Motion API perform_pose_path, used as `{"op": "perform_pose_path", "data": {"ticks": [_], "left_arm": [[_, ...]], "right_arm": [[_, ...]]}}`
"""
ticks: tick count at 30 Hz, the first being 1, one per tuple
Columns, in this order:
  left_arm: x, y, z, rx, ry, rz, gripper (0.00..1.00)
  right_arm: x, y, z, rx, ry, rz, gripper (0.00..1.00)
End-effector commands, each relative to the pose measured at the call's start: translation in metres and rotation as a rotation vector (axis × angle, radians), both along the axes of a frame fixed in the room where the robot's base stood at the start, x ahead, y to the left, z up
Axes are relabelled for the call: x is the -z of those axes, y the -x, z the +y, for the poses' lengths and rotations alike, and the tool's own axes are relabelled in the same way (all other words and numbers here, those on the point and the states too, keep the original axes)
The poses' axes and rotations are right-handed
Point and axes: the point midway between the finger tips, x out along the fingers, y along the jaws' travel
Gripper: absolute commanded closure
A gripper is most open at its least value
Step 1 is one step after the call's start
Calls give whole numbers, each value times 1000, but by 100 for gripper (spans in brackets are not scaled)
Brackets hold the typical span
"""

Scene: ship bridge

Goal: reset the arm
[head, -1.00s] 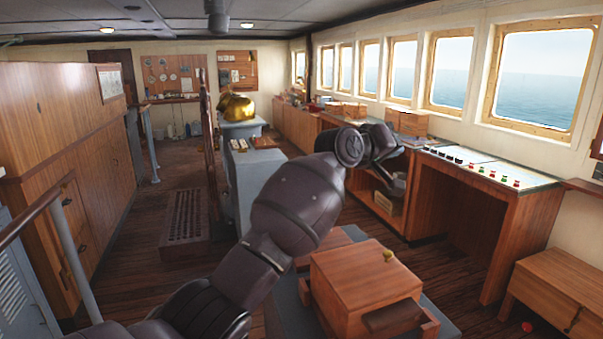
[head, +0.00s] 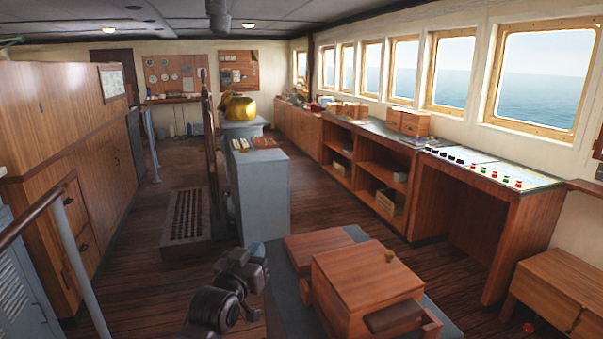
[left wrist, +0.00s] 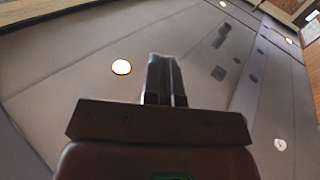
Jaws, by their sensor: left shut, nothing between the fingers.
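My left gripper (head: 257,250) shows low in the head view, at the end of my dark arm. It is beside the left edge of the grey platform under the wooden box. In the left wrist view its two fingers (left wrist: 166,78) are pressed together with nothing between them. Behind them is the grey ceiling with its round lamps, so the gripper points upward. My right gripper is in neither view.
A wooden box (head: 367,283) with a small brass knob stands close on the right. A grey cabinet (head: 262,195) stands ahead. A wooden console (head: 530,215) runs under the windows. A railing (head: 78,262) is at left. Floor between is open.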

Motion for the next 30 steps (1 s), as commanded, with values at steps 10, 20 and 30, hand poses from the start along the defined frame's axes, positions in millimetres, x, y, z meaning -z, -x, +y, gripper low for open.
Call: {"op": "perform_pose_path", "data": {"ticks": [10, 20, 30], "left_arm": [[108, 98, 86, -151, -135, 100, 100], [205, 216, 145, -236, -213, 312, 100], [281, 324, 175, -276, -248, 537, 100]], "right_arm": [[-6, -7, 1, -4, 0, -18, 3], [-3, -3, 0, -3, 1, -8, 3], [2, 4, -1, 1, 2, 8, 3]]}}
